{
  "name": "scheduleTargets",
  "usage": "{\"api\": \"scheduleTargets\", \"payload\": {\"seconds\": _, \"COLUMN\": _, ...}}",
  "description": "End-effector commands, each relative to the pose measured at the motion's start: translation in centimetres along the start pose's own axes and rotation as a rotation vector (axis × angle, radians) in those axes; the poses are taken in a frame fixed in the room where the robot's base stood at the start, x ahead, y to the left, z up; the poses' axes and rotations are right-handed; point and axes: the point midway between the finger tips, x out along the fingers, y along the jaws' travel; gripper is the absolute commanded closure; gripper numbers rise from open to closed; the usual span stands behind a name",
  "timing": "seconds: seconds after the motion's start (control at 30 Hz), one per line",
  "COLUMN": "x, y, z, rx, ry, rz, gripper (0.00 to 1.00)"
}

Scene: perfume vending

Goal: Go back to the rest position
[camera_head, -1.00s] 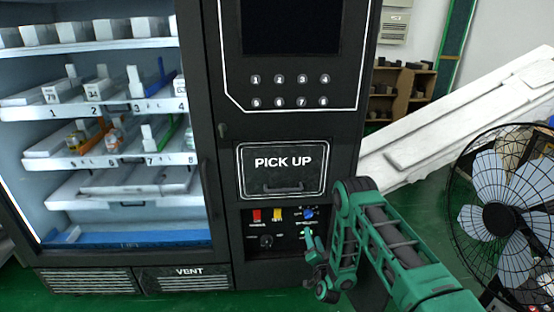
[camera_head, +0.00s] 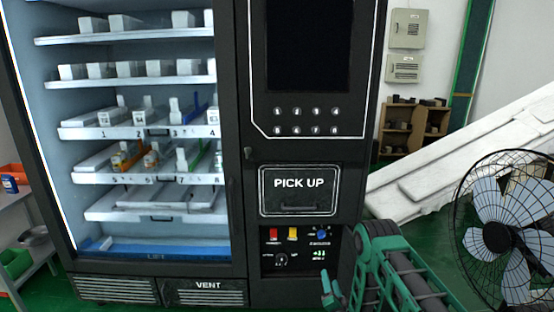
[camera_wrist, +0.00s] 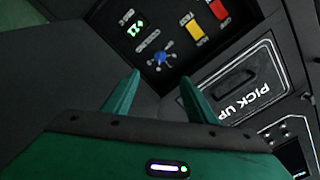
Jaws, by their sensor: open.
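My green arm reaches in from the lower right of the head view. My gripper (camera_head: 333,290) is low in front of the machine's lower right side, partly cut off by the bottom edge. In the wrist view my gripper (camera_wrist: 160,95) shows two green fingers spread apart with nothing between them. Beyond them is the control panel with a blue knob (camera_wrist: 160,58), a yellow switch (camera_wrist: 196,32) and a red switch (camera_wrist: 218,10). Green lights (camera_wrist: 134,29) glow on that panel. The fingers look apart from the panel.
The black vending machine (camera_head: 245,120) fills the middle, with a closed PICK UP door (camera_head: 299,190). A black fan (camera_head: 510,235) stands at the right, before a white sloping slab (camera_head: 465,160). A shelf with bins (camera_head: 20,262) is at the left. Some green floor is clear.

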Motion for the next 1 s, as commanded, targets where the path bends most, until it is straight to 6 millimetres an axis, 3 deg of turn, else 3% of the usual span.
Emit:
{"api": "scheduleTargets", "payload": {"seconds": 0.57, "x": 4.3, "y": -4.3, "z": -6.7, "rx": -0.147, "ry": -0.160, "rz": 0.050, "gripper": 0.48}}
{"api": "scheduleTargets", "payload": {"seconds": 0.77, "x": 5.1, "y": -6.9, "z": -11.3, "rx": -0.252, "ry": -0.273, "rz": 0.105, "gripper": 0.48}}
{"api": "scheduleTargets", "payload": {"seconds": 1.0, "x": 3.4, "y": -9.2, "z": -17.6, "rx": -0.377, "ry": -0.410, "rz": 0.208, "gripper": 0.48}}
